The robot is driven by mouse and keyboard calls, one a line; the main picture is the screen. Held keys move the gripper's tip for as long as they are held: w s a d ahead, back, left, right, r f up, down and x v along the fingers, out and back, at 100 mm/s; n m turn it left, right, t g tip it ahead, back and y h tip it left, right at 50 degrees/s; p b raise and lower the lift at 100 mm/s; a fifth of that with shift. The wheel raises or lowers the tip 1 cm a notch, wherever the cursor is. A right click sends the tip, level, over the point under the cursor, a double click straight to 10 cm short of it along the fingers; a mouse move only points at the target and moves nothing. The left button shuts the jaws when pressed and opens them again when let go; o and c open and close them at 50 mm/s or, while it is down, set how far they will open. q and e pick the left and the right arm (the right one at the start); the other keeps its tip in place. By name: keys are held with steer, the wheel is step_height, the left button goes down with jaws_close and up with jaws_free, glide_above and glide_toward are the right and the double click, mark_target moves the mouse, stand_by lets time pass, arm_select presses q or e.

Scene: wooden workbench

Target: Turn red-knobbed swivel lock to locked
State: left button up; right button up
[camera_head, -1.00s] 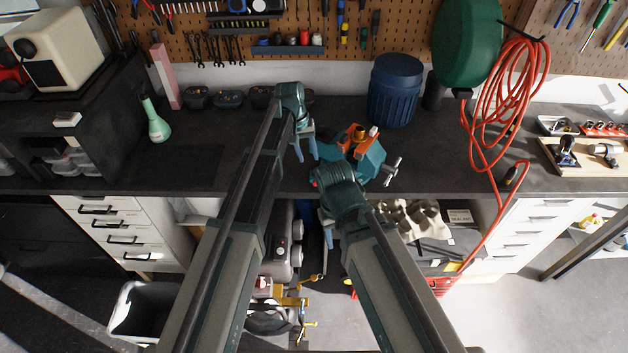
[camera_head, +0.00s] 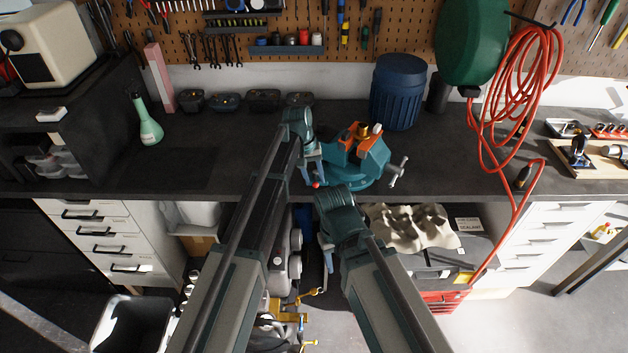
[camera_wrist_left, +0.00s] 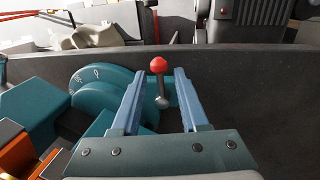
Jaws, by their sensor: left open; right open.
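The teal bench vise (camera_head: 352,166) with orange jaws stands at the bench's front edge. Its swivel lock is a short metal lever with a red knob (camera_head: 316,185) on the vise's left side. In the left wrist view the red knob (camera_wrist_left: 158,64) stands upright between the blue fingers of my left gripper (camera_wrist_left: 160,75), with a gap on both sides. My left gripper (camera_head: 313,176) is open around the knob, not closed on it. The round swivel base with a scale (camera_wrist_left: 92,80) lies beside the lever. My right gripper (camera_head: 327,258) is open and empty, below the bench edge.
The vise's metal handle (camera_head: 398,171) sticks out at its right. A blue bin (camera_head: 397,92) stands behind it, and a red hose (camera_head: 520,85) hangs to the right. The bench top (camera_head: 215,155) left of the vise is clear.

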arm_select(q)
jaws_close()
steer(key=shift+a+m, duration=0.1)
steer(key=shift+m, duration=0.2)
steer(key=m, duration=0.1)
steer(key=a+m, duration=0.1)
steer(key=m, duration=0.2)
steer(key=shift+w+a+g, duration=0.2)
steer(key=shift+w+g, duration=0.05)
steer(key=shift+g, duration=0.15)
steer(key=m, duration=0.2)
steer(key=w+a+m, duration=0.1)
steer(key=m, duration=0.1)
steer(key=shift+w+a+m+g+y, duration=0.1)
steer(key=shift+a+m+g+y, duration=0.1)
steer(key=shift+m+g+y, duration=0.15)
steer(key=m, duration=0.1)
steer(key=w+m, duration=0.1)
steer(key=m, duration=0.2)
steer(key=shift+w+a+g+y, duration=0.25)
steer(key=shift+a+y, duration=0.1)
steer(key=shift+a, duration=0.05)
steer(key=shift+w+a+m+y, duration=0.15)
steer(key=shift+w+m, duration=0.3)
steer(key=shift+m, duration=0.75)
steer(key=shift+w+m+y, duration=0.25)
steer(key=shift+w+m, duration=0.15)
steer(key=shift+m, duration=0.75)
